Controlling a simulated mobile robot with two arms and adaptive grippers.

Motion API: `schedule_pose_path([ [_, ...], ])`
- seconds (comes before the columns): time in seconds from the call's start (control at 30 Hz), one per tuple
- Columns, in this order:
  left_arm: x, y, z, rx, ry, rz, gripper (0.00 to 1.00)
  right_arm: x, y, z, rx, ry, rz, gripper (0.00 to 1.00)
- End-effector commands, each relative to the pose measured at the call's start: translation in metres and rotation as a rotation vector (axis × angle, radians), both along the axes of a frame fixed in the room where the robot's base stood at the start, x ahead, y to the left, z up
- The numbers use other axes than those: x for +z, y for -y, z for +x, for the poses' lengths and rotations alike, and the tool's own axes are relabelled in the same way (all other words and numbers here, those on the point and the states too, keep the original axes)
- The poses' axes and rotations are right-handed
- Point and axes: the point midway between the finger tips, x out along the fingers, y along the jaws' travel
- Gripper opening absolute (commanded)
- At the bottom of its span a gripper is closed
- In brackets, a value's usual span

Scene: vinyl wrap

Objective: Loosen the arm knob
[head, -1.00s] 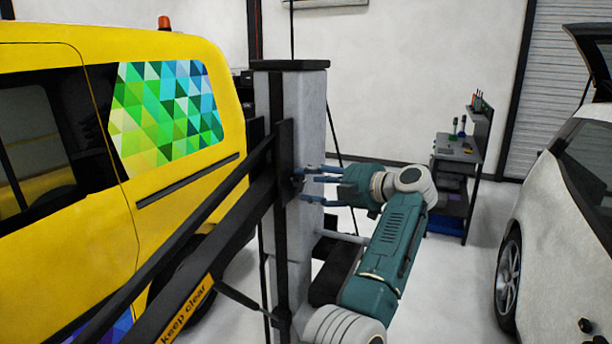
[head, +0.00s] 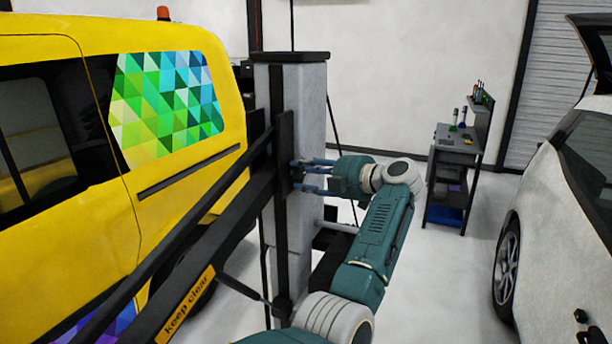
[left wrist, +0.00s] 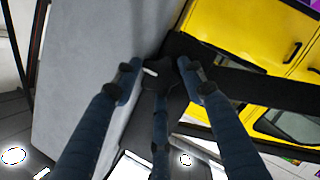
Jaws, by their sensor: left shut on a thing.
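The arm knob (left wrist: 157,76) is a small black knob with a light mark, on the black bracket of the post's arm. In the left wrist view the blue fingers of my left gripper (left wrist: 160,85) close around it from several sides. In the head view my left gripper (head: 309,177) reaches from the right to the black bracket (head: 284,152) on the grey lift post (head: 304,105). It is shut on the knob. The knob is mostly hidden by the fingers in the head view. My right gripper is not in view.
A long black arm with a yellow "keep clear" label (head: 188,304) slants down left from the post. A yellow van (head: 190,200) with a colourful triangle wrap stands left. A white car (head: 560,200) and a tool cart (head: 455,175) stand right. Floor between is free.

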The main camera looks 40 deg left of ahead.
Motion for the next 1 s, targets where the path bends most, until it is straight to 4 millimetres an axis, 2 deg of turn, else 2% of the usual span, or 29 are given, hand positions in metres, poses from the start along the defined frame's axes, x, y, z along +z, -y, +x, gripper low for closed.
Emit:
schedule_pose_path([
  [0.03,-0.006,0.001,0.000,-0.002,0.007,-0.003,0.15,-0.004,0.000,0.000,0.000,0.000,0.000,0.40],
  [0.23,-0.010,0.002,0.000,-0.001,0.096,0.016,0.15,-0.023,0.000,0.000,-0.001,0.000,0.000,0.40],
  [0.7,-0.014,0.002,0.000,-0.002,0.425,0.096,0.15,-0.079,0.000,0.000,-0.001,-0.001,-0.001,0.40],
  [1.0,-0.011,0.002,0.000,-0.002,0.554,0.127,0.15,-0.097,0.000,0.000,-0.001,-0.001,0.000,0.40],
])
